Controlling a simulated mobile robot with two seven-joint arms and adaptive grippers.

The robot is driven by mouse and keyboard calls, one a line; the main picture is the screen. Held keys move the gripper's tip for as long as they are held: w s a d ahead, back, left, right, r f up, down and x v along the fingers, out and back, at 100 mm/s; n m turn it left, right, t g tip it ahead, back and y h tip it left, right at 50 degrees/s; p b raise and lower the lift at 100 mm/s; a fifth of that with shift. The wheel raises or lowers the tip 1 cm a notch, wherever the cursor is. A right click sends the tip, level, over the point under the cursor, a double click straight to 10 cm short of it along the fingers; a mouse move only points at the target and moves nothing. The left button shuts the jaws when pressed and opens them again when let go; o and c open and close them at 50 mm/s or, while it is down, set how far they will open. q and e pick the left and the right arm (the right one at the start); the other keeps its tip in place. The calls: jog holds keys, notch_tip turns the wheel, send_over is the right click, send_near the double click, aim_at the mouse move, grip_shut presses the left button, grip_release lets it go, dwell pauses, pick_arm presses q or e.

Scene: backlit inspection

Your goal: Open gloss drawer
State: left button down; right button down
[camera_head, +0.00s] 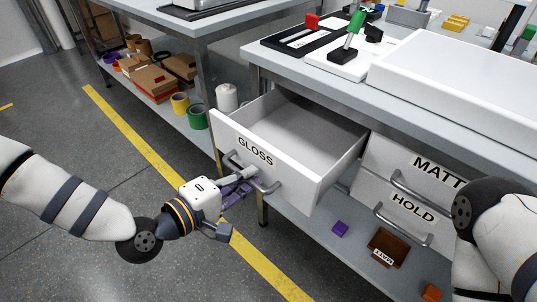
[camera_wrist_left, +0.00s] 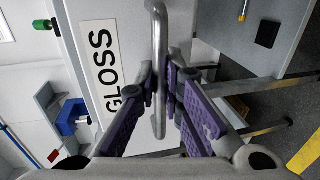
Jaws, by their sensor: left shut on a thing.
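The white drawer labelled GLOSS (camera_head: 292,187) is pulled well out from under the bench, and its interior (camera_head: 310,125) looks empty. Its grey bar handle (camera_head: 270,188) is on the front below the label. My left gripper (camera_head: 243,178) is at this handle in front of the drawer. In the left wrist view, the purple-padded fingers of the left gripper (camera_wrist_left: 164,88) are closed around the handle bar (camera_wrist_left: 160,30), beside the GLOSS label (camera_wrist_left: 104,68). My right arm shows at the right edge, but its gripper is out of view.
The MATT drawer (camera_head: 392,160) and HOLD drawer (camera_head: 378,192) are shut to the right. A purple block (camera_head: 340,229), a brown MATT tray (camera_head: 377,247) and an orange block (camera_head: 431,292) are on the lower shelf. Open floor with a yellow line (camera_head: 150,148) lies left.

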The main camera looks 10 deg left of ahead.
pick_arm(q)
jog(key=shift+f+v, duration=0.15)
jog(key=shift+v, duration=0.9)
jog(key=shift+f+v, duration=0.2)
jog(key=shift+v, duration=0.85)
jog(key=c, duration=1.7)
grip_release()
jog(key=shift+a, duration=0.1)
jog(key=shift+s, duration=0.15)
jog(key=v, duration=1.1)
jog(key=shift+s+a, duration=0.2)
jog(key=shift+s, duration=0.15)
